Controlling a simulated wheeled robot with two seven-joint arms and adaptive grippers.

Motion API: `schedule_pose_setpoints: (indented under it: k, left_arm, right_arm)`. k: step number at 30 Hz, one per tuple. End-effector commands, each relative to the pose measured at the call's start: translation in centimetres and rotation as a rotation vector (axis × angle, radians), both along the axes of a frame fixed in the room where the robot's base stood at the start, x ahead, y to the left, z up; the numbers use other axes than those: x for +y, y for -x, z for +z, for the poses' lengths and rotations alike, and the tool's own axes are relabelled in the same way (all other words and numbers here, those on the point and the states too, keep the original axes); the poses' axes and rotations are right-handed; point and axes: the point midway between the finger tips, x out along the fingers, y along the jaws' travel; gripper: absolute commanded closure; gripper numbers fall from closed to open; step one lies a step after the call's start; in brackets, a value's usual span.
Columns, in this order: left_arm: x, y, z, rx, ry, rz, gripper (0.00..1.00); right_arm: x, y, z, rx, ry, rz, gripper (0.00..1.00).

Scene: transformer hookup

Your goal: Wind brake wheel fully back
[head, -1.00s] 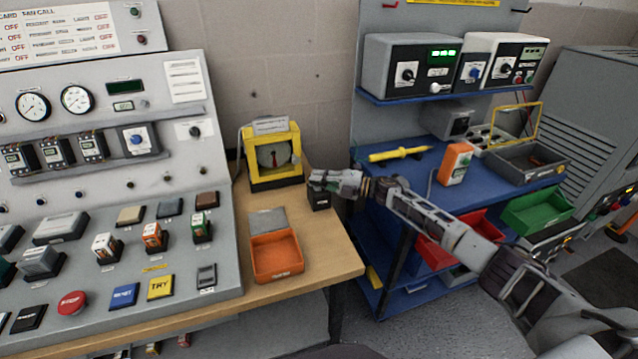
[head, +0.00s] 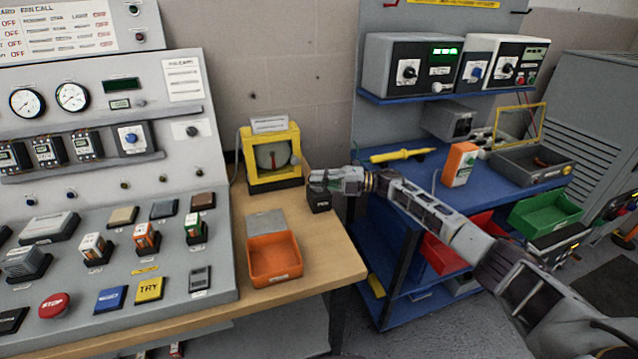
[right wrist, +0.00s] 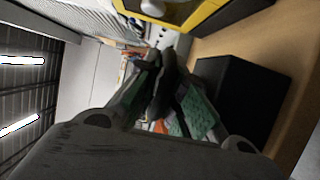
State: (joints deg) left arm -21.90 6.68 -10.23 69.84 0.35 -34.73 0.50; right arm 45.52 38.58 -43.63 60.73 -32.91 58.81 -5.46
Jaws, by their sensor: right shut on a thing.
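My right gripper (head: 322,178) reaches in from the right over a small black box (head: 319,202) at the bench's right edge. In the right wrist view its dark fingers with green pads (right wrist: 165,85) are closed together on a dark part, mostly hidden, which seems to be the brake wheel above the box. The black box (right wrist: 240,100) stands beside the fingers there. I cannot make out the wheel's rim or how far it is turned. My left gripper is not in view.
A yellow-framed gauge (head: 272,183) stands just left of the gripper, with a pale knob (right wrist: 170,10) close by in the wrist view. An orange tray (head: 275,279) sits nearer on the wooden bench (head: 335,262). A blue trolley (head: 400,178) stands to the right.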

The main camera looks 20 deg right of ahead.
Motion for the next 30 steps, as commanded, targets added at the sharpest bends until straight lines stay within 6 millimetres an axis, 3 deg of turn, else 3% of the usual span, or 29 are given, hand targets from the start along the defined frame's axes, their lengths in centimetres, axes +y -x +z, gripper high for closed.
schedule_pose_setpoints:
  k: [18,19,23,30]
  left_arm:
    - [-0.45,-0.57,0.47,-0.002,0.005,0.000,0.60]
    - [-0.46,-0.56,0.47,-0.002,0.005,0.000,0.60]
    - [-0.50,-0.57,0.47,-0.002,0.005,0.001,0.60]
    - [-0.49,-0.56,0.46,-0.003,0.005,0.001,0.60]
  right_arm:
    - [0.10,0.08,-0.12,0.003,0.001,0.015,1.00]
    - [0.10,0.08,-0.12,0.003,0.001,0.015,0.85]
    - [0.07,0.07,-0.10,0.002,0.002,0.014,0.69]
    - [0.00,0.03,-0.05,0.002,0.002,0.013,0.68]
